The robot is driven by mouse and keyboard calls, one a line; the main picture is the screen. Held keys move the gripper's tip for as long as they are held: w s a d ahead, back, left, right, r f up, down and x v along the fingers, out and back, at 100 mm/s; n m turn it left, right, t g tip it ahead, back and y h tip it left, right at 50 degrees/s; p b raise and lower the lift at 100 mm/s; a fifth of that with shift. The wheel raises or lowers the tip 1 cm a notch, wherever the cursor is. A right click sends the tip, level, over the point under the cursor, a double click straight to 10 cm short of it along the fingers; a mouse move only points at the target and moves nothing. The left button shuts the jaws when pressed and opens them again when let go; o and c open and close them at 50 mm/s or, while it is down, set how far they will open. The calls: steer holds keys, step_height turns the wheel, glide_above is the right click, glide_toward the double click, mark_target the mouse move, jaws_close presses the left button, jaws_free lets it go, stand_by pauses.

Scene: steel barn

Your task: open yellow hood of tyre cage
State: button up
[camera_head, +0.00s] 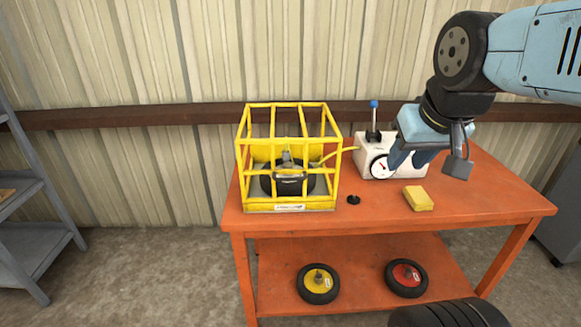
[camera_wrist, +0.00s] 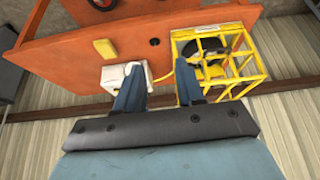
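The yellow barred tyre cage (camera_head: 289,207) stands on the left part of the orange table. Its yellow hood (camera_head: 290,104) of bars appears down over the frame. The cage also shows in the wrist view (camera_wrist: 262,92), partly behind the right finger. My gripper (camera_head: 405,160) is to the right of the cage, by the white gauge box, apart from the hood. In the wrist view, its fingers (camera_wrist: 160,80) are spread with nothing between them.
The white gauge box (camera_head: 365,160) with a blue-tipped lever stands right of the cage, joined by a yellow hose (camera_head: 343,151). A yellow block (camera_head: 418,198) and small black disc (camera_head: 353,199) lie on the orange table (camera_head: 470,210). Two wheels (camera_head: 318,284) (camera_head: 406,278) lie on the lower shelf.

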steer(key=n+g, duration=0.3)
steer(key=n, duration=1.5)
glide_above(291, 179)
steer(key=s, duration=0.3)
steer(key=s+x, duration=0.1)
steer(key=x, duration=1.8)
steer(key=shift+s+f, duration=0.15)
steer(key=shift+f, duration=0.2)
jaws_close()
